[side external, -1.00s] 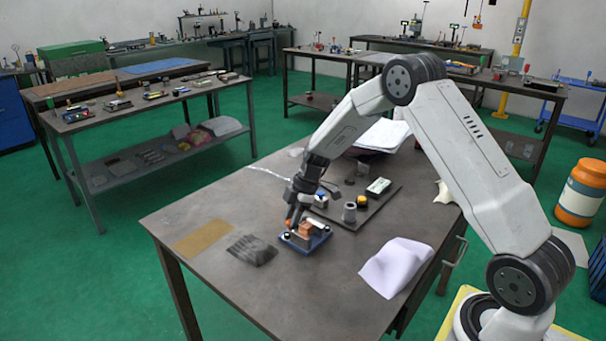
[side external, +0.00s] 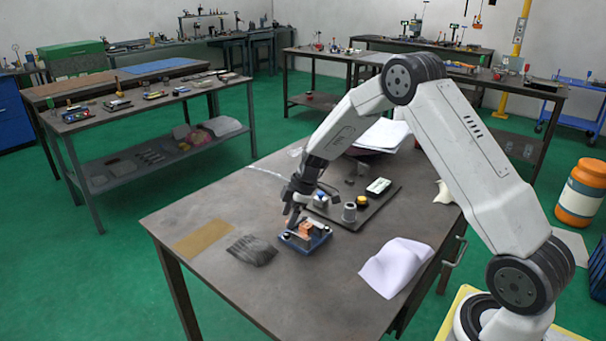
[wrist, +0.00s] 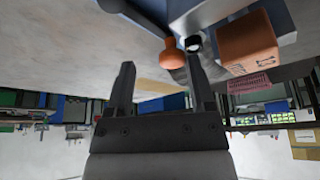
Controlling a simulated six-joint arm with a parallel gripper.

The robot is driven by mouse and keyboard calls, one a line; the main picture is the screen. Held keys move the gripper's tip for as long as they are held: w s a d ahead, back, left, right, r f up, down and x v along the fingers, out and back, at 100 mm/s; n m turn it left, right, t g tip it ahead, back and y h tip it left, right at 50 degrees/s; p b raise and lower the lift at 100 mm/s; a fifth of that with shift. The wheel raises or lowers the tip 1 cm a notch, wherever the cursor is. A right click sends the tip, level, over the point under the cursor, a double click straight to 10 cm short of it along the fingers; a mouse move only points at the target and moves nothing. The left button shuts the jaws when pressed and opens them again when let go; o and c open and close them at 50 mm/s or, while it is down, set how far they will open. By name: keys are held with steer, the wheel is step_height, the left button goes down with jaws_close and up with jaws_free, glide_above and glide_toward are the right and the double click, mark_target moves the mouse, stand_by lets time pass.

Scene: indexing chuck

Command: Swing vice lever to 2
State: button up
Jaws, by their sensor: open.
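The vice is a small fixture on a blue base (side external: 318,241) near the table's front, with an orange block (side external: 306,228) on it. In the wrist view the orange block (wrist: 248,48) is at the upper right, with dark marks too small to read. A round orange knob (wrist: 172,54), seemingly the lever's end, is left of the block. My gripper (side external: 289,222) is low at the vice's left side. In the wrist view my gripper (wrist: 160,62) is open; the knob appears between the fingertips, closer to the right finger. Contact cannot be told. The lever's position number is not visible.
Behind the vice lies a dark board (side external: 345,218) with a grey cylinder (side external: 349,212), a yellow-topped part (side external: 362,202) and a pale box (side external: 379,186). The table's left end is mostly clear.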

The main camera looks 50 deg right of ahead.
steer(key=m, duration=0.2)
steer(key=w+m+t+h, duration=0.1)
steer(key=m, duration=0.1)
steer(key=w+d+m, duration=0.1)
steer(key=m, duration=0.1)
steer(key=shift+w+d+h, duration=0.1)
steer(key=shift+w+h, duration=0.1)
steer(key=shift+h, duration=0.2)
steer(key=shift+w+d+m+t+h, duration=0.25)
steer(key=shift+d+m+h, duration=0.1)
steer(key=shift+m, duration=0.5)
steer(key=shift+w+d+m+t+h, duration=0.15)
steer(key=shift+w+d+m+h, duration=0.15)
steer(key=shift+m, duration=0.55)
steer(key=shift+w+d+m+h, duration=0.15)
steer(key=shift+d+m+h, duration=0.2)
steer(key=shift+m, duration=0.45)
steer(key=shift+w+d+m+h, duration=0.1)
steer(key=shift+d+m+h, duration=0.2)
steer(key=shift+m, duration=0.5)
steer(key=d+v, duration=0.1)
steer(key=v, duration=0.7)
steer(key=s+a+n+g, duration=0.1)
steer(key=s+a, duration=0.5)
steer(key=s, duration=0.6)
steer(key=s+a+n+g, duration=0.1)
steer(key=s+a, duration=0.6)
steer(key=s, duration=0.5)
steer(key=shift+a+y, duration=0.35)
steer(key=shift+y, duration=0.05)
